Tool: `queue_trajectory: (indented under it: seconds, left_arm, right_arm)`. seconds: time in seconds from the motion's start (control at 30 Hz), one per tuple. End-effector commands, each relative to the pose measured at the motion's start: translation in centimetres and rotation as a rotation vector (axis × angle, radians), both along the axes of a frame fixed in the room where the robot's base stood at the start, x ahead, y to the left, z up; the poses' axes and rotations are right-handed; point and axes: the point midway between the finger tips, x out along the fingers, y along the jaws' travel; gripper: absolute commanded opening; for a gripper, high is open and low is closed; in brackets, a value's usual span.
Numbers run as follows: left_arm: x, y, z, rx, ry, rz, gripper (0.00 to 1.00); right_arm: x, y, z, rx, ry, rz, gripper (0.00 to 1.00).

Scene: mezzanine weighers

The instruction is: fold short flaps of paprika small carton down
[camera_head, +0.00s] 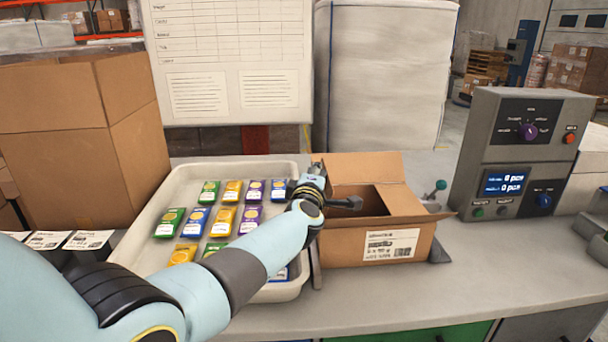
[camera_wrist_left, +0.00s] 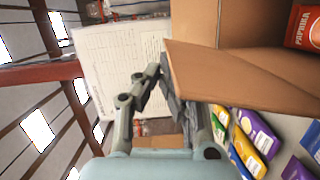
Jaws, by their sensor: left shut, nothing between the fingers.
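The paprika carton (camera_head: 340,248) stands open on the bench, a white label on its front. Its back flap (camera_head: 365,166) stands up, and its right flap (camera_head: 402,201) slopes outward. The left side is partly hidden by my left gripper (camera_head: 317,172). That gripper is shut and empty at the carton's left edge, beside the tray. In the left wrist view, the gripper (camera_wrist_left: 158,74) is beside a cardboard flap (camera_wrist_left: 240,75) that sticks out toward it; touching or apart is unclear. A red paprika packet (camera_wrist_left: 306,27) shows beyond the flap. My right gripper is not in view.
A pale tray (camera_head: 148,255) with several coloured packets lies left of the carton. A tall brown box (camera_head: 135,150) stands farther left. A grey weigher (camera_head: 480,150) with a display stands right. Bare bench (camera_head: 480,265) lies in front of the weigher.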

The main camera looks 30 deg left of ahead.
Motion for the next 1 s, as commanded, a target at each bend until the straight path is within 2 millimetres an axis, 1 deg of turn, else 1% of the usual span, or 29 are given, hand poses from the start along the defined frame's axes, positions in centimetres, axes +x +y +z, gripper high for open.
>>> queue_trajectory:
  seconds: [0.1,0.4,1.0]
  left_arm:
    - [0.6,-0.6,-0.1,-0.002,-0.001,0.001,0.0]
    - [1.3,-1.6,-0.2,-0.004,-0.001,0.0,0.0]
    - [1.4,-1.8,-0.2,-0.002,-0.002,0.001,0.0]
  right_arm:
    - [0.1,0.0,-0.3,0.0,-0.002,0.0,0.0]
    - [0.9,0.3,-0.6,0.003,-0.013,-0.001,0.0]
    - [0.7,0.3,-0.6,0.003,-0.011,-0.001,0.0]
